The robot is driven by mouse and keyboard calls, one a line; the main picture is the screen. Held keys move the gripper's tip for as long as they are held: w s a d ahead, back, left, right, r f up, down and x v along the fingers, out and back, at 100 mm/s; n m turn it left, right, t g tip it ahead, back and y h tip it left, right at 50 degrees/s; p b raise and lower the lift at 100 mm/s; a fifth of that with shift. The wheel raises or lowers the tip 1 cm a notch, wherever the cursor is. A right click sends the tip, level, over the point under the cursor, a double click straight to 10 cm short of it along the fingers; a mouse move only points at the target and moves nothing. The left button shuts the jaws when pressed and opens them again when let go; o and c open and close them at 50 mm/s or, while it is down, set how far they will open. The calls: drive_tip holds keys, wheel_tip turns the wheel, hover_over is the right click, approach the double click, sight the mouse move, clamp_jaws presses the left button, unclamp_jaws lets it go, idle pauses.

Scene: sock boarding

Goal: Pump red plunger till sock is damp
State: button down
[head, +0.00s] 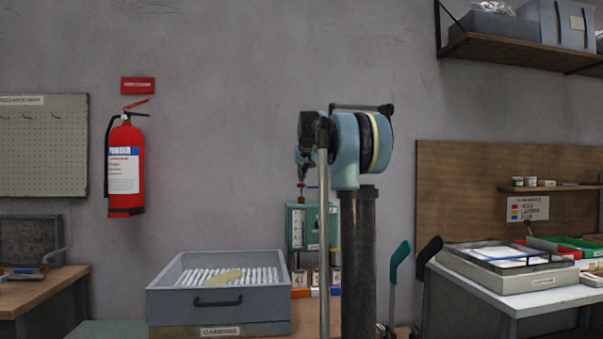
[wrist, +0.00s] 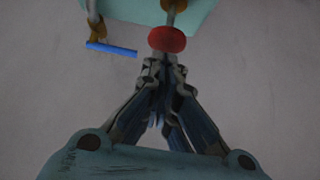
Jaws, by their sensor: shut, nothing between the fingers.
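The red plunger (wrist: 167,39) is a round red knob at the top of the wrist view, on a teal unit (wrist: 140,8). My gripper (wrist: 158,62) is shut and empty, its fingertips right by the knob; I cannot tell whether they touch it. In the head view my gripper (head: 302,177) points down just above the teal unit (head: 296,228), which my arm partly hides. A flat yellowish piece (head: 225,275), perhaps the sock, lies in a grey tray (head: 217,313). Its dampness cannot be told from here.
A blue-ended fitting (wrist: 111,48) sits left of the plunger. Small boxes (head: 300,292) stand below the teal unit. A bench (head: 505,297) with a framed tray (head: 510,282) is at right. A red extinguisher (head: 125,168) hangs on the wall at left.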

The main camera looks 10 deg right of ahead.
drive_tip(key=shift+f, duration=0.2)
drive_tip(key=shift+f, duration=1.8)
drive_tip(key=shift+r, duration=0.1)
drive_tip(key=shift+r, duration=0.3)
drive_tip(key=r, duration=0.4)
drive_tip(key=shift+s, duration=0.2)
drive_tip(key=v, duration=0.9)
drive_tip(key=shift+s+f, duration=0.1)
drive_tip(key=shift+s, duration=0.05)
